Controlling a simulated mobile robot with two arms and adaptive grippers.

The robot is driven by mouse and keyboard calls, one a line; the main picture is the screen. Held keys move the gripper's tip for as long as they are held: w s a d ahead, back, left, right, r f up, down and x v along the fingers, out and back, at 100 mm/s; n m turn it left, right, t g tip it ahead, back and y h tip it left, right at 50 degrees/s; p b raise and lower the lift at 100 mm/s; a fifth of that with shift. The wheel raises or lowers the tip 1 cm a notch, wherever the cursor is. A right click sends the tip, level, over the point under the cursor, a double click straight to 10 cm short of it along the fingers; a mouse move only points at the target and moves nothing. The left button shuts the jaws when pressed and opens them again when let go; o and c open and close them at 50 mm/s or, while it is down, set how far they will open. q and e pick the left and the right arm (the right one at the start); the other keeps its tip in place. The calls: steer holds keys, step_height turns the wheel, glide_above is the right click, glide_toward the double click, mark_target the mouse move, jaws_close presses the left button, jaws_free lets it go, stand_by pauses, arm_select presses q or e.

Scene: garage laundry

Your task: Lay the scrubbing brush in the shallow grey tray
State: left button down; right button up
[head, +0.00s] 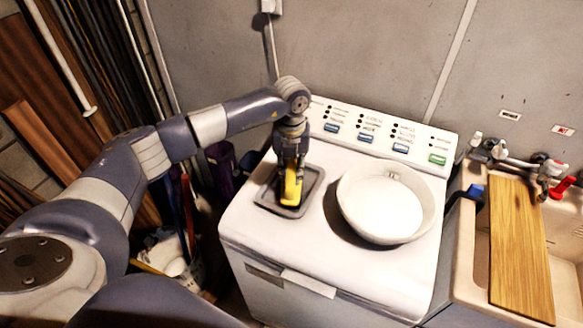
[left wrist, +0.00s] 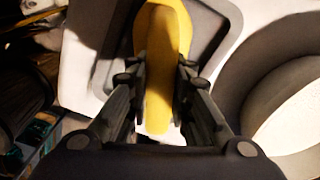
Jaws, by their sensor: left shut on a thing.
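The scrubbing brush (head: 292,187) has a yellow body and is held by my left gripper (head: 291,166), whose fingers are on either side of it. In the left wrist view the yellow brush (left wrist: 160,70) runs lengthwise between the fingers of the left gripper (left wrist: 160,90). The shallow grey tray (head: 266,197) lies on the left part of the white washing machine top. The brush is over the tray, within its outline in the head view. I cannot tell whether it touches the tray floor. The tray (left wrist: 206,30) also shows behind the brush in the left wrist view. My right gripper is not in view.
A large white round basin (head: 385,201) stands on the machine top, right of the tray. The machine's control panel (head: 380,134) rises behind. A sink with a wooden board (head: 518,245) is at the right. A bucket (head: 185,268) with cleaning things is left of the machine.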

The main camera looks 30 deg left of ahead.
arm_select(q)
steer(key=shift+f, duration=0.25)
steer(key=c, duration=1.6)
jaws_free()
steer(key=shift+c, duration=0.2)
steer(key=shift+o, duration=1)
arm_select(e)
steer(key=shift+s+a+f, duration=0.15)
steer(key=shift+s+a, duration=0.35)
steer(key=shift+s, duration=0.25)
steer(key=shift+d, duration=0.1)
